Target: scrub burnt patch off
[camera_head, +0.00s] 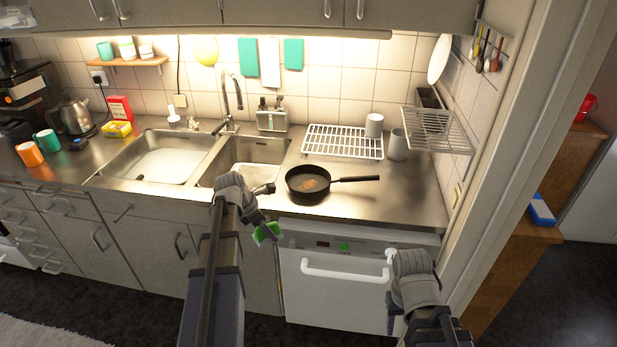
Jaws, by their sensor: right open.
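A black frying pan (301,190) sits on the steel counter right of the sink, its handle pointing right. A brown-orange burnt patch (316,184) shows on its inside bottom. My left gripper (265,234) is in front of the counter edge, below and left of the pan. It is shut on a small green pad (273,229), which looks like a sponge; the fingers partly cover it. My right gripper (393,314) is low in front of the dishwasher, right of and below the pan. It is open and looks empty; its fingertips are small and partly hidden by my arm.
A double sink (207,156) with a tap (228,112) lies left of the pan. A white rack (343,142) and pale cups (398,146) stand behind it. A wire shelf (438,130) juts from the right wall. Counter right of the handle is clear.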

